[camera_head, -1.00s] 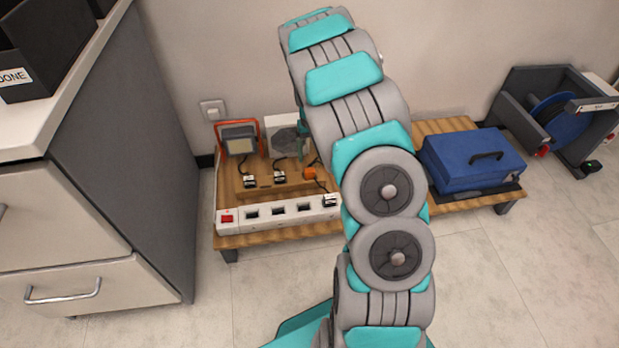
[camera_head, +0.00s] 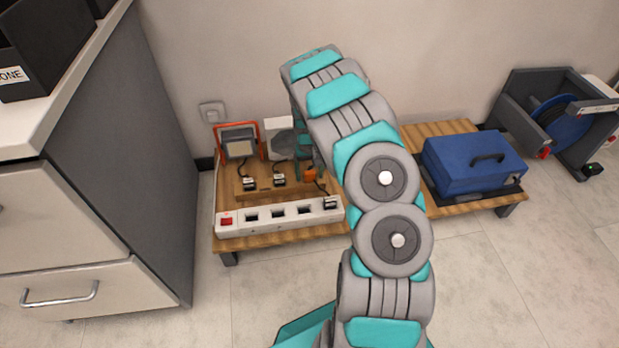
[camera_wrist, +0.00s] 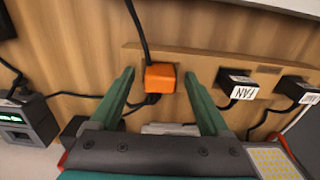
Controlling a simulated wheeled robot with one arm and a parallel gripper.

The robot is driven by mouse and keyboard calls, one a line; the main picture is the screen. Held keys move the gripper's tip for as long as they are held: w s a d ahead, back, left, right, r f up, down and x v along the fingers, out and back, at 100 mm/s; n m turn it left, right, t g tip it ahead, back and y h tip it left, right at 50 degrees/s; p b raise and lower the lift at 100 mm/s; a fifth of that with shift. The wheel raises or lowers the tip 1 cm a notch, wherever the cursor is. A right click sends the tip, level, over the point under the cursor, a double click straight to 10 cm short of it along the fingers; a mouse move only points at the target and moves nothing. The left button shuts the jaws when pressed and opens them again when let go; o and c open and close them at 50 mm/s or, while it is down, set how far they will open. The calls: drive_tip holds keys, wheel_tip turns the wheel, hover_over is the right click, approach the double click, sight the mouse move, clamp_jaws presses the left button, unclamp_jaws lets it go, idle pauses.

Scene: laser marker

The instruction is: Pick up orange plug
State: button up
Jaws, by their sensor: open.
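The orange plug (camera_wrist: 160,77) sits on a wooden rail between the two green fingers of my gripper (camera_wrist: 158,80) in the wrist view. The fingers are apart, with a gap on each side of the plug. A black cable rises from the plug. In the head view the orange plug (camera_head: 309,174) shows small beside my gripper (camera_head: 305,168), partly hidden by it. My arm comes down over the low wooden table from the right.
Black plugs, one labelled FAN (camera_wrist: 236,88), stand on the same rail (camera_wrist: 200,62). A white power strip (camera_head: 262,217) lies along the table's front edge. A work light (camera_head: 239,145) and white fan (camera_head: 280,138) stand behind; a blue case (camera_head: 468,162) is at right.

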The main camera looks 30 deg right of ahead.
clamp_jaws()
idle(0.6)
